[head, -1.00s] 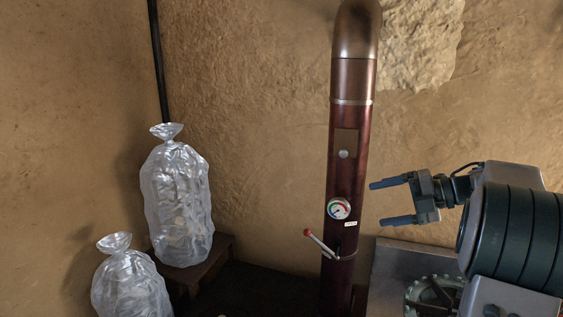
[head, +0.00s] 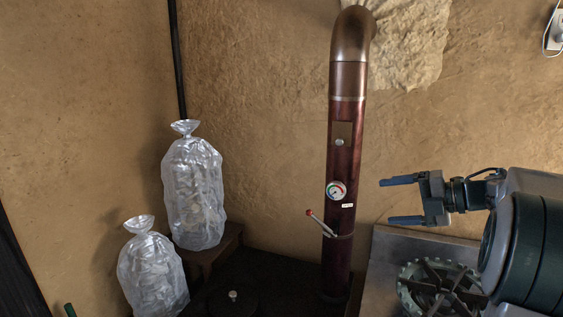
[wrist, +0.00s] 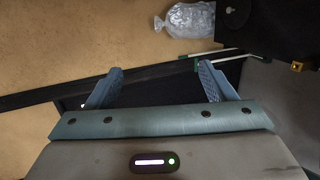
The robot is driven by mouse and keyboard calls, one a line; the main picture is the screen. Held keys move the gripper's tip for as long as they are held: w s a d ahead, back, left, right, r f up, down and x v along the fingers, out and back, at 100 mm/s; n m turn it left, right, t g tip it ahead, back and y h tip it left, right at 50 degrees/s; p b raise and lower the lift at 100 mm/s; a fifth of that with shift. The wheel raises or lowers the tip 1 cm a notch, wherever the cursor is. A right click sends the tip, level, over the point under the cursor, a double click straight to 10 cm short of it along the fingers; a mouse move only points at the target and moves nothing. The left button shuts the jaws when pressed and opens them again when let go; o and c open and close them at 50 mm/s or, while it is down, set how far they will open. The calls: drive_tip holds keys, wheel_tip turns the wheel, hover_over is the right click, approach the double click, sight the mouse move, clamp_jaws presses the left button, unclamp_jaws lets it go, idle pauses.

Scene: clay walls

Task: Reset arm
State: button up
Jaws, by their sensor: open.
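My gripper (head: 403,200) is at the right of the head view, its two blue fingers spread apart and pointing left, with nothing between them. It is held in the air to the right of a dark red stovepipe (head: 340,165), apart from it in the picture. My arm comes in from the right edge. In the wrist view my gripper (wrist: 158,82) shows both fingers wide apart, with a dark surface and tan wall beyond them.
The pipe carries a round gauge (head: 336,190) and a red-knobbed lever (head: 321,223). A burner (head: 440,287) lies below my gripper. Two clear filled bags (head: 193,195) (head: 152,275) stand at left, one on a wooden block (head: 224,246). A bag also shows in the wrist view (wrist: 190,20).

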drive_tip(key=w+a+r+m+t+h, duration=0.3)
drive_tip(key=w+r+m+t+h, duration=0.35)
drive_tip(key=r+m+t, duration=0.35)
drive_tip(key=s+f+m+g+h, duration=0.5)
drive_tip(key=s+f+m+h, duration=0.4)
drive_tip(key=s+f+m, duration=0.45)
drive_tip(key=s+a+f+m+g+y, duration=0.1)
drive_tip(key=s+a+f+m+g, duration=0.2)
drive_tip(key=s, duration=0.6)
drive_tip(key=s+a+f+m+g+y, duration=0.2)
drive_tip(key=s+a+f+m+g, duration=0.2)
drive_tip(key=s+f, duration=0.5)
drive_tip(key=s+a+g, duration=0.1)
drive_tip(key=a+g, duration=0.1)
drive_tip(key=shift+a+f, duration=0.15)
drive_tip(key=shift+a, duration=0.25)
